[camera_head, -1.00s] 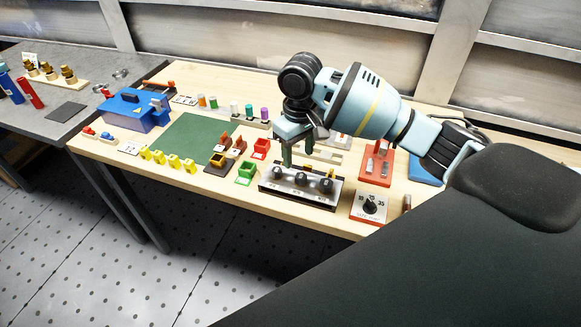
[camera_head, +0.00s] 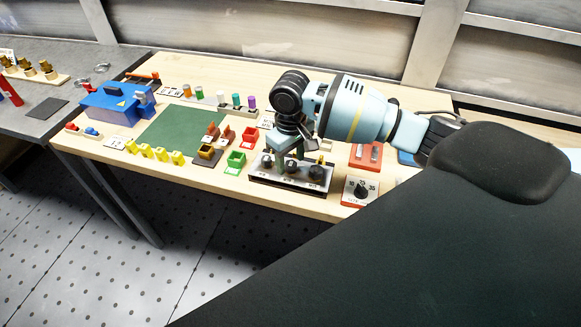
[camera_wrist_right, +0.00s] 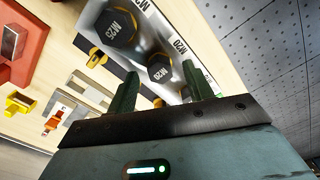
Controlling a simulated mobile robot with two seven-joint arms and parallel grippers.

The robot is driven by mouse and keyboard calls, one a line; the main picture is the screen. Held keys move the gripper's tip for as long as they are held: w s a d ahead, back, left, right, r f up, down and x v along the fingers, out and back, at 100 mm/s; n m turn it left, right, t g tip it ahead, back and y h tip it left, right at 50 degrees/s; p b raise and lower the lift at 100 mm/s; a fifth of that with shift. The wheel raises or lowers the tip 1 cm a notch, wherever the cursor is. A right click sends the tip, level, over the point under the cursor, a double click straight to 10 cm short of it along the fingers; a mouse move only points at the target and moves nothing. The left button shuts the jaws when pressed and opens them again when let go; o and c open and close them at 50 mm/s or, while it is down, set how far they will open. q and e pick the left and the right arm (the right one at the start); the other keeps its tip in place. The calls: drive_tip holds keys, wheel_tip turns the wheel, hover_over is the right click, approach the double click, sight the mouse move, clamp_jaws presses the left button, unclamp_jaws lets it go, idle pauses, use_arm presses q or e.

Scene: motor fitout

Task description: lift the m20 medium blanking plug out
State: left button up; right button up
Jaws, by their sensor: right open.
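The M20 medium blanking plug (camera_wrist_right: 160,72) is a dark hexagonal-headed plug in a silver block (camera_wrist_right: 150,38), beside the larger M25 plug (camera_wrist_right: 116,29). In the head view the block (camera_head: 262,177) stands at the table's front edge, and the M20 plug is the middle dark knob (camera_head: 291,169). My right gripper (camera_head: 290,155) points down over the block. In the right wrist view its two green fingers (camera_wrist_right: 160,84) are apart, with the M20 plug showing between and slightly beyond them. Contact cannot be told. My left gripper is not in view.
A dial box (camera_head: 359,191) and a red board (camera_head: 365,157) stand right of the block. A green mat (camera_head: 175,130) and a blue box (camera_head: 112,103) are further left.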

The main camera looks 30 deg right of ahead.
drive_tip(key=shift+f, duration=0.45)
drive_tip(key=c, duration=1)
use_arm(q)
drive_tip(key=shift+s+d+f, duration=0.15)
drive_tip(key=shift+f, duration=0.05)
use_arm(e)
drive_tip(key=shift+c, duration=0.2)
drive_tip(key=shift+r, duration=0.15)
